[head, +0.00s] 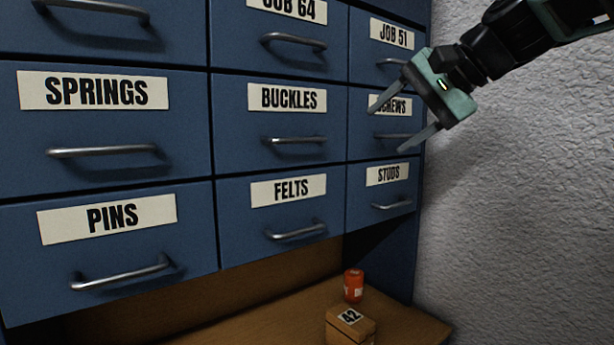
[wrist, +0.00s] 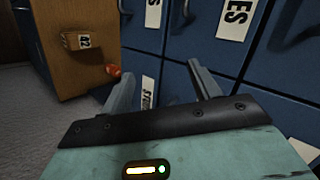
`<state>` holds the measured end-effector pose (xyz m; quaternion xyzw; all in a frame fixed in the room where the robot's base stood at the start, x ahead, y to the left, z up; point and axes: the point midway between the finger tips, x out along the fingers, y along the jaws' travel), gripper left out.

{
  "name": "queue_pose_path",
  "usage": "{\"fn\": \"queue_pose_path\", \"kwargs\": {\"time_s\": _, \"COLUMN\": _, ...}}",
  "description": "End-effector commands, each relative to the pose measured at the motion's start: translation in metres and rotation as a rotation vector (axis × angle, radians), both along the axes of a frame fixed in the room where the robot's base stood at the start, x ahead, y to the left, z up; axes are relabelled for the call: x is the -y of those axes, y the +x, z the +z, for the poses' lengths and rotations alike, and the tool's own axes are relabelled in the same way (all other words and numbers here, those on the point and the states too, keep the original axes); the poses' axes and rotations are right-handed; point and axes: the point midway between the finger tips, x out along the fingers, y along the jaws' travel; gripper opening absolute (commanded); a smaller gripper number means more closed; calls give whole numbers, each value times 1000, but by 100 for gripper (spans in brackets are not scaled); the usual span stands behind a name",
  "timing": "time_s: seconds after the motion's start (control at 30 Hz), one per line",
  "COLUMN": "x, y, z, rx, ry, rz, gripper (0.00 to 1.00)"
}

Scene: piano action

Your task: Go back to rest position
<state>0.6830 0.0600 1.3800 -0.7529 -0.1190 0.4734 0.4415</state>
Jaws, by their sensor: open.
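My gripper (head: 392,121) is in the upper right of the head view, with its two grey fingers spread and nothing between them. It is in front of the right column of drawers and partly covers the SCREWS label (head: 390,104). In the wrist view the open fingers (wrist: 165,85) point toward the blue drawer fronts. I cannot tell the exact gap between the fingertips and the drawers. All drawers in view look shut.
The blue cabinet (head: 281,109) has labelled drawers with metal handles. Below it, a wooden shelf (head: 285,318) holds a red can (head: 353,286) and a small box marked 42 (head: 341,330). A rough grey wall (head: 520,200) stands at the right.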

Motion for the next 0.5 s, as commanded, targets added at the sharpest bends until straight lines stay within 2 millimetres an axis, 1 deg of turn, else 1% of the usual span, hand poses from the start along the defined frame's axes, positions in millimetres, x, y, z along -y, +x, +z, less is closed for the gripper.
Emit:
{"fn": "queue_pose_path", "kwargs": {"time_s": 0.03, "x": -16, "y": -16, "z": -34, "rx": -30, "ry": -68, "rz": 61, "gripper": 62}}
{"fn": "queue_pose_path", "kwargs": {"time_s": 0.07, "x": -23, "y": -26, "z": -53, "rx": -42, "ry": -109, "rz": 96, "gripper": 62}}
{"fn": "queue_pose_path", "kwargs": {"time_s": 0.1, "x": -32, "y": -39, "z": -78, "rx": -58, "ry": -166, "rz": 146, "gripper": 62}}
{"fn": "queue_pose_path", "kwargs": {"time_s": 0.17, "x": -42, "y": -62, "z": -114, "rx": -77, "ry": -251, "rz": 227, "gripper": 62}}
{"fn": "queue_pose_path", "kwargs": {"time_s": 0.2, "x": -48, "y": -79, "z": -137, "rx": -88, "ry": -308, "rz": 284, "gripper": 62}}
{"fn": "queue_pose_path", "kwargs": {"time_s": 0.23, "x": -51, "y": -92, "z": -154, "rx": -95, "ry": -350, "rz": 328, "gripper": 62}}
{"fn": "queue_pose_path", "kwargs": {"time_s": 0.27, "x": -53, "y": -106, "z": -171, "rx": -101, "ry": -395, "rz": 376, "gripper": 62}}
{"fn": "queue_pose_path", "kwargs": {"time_s": 0.3, "x": -55, "y": -125, "z": -193, "rx": -107, "ry": -453, "rz": 441, "gripper": 62}}
{"fn": "queue_pose_path", "kwargs": {"time_s": 0.37, "x": -54, "y": -155, "z": -225, "rx": -114, "ry": -540, "rz": 545, "gripper": 62}}
{"fn": "queue_pose_path", "kwargs": {"time_s": 0.4, "x": -52, "y": -175, "z": -245, "rx": -116, "ry": -595, "rz": 617, "gripper": 62}}
{"fn": "queue_pose_path", "kwargs": {"time_s": 0.47, "x": -45, "y": -204, "z": -271, "rx": -117, "ry": -675, "rz": 723, "gripper": 62}}
{"fn": "queue_pose_path", "kwargs": {"time_s": 0.5, "x": -40, "y": -222, "z": -287, "rx": -115, "ry": -723, "rz": 790, "gripper": 62}}
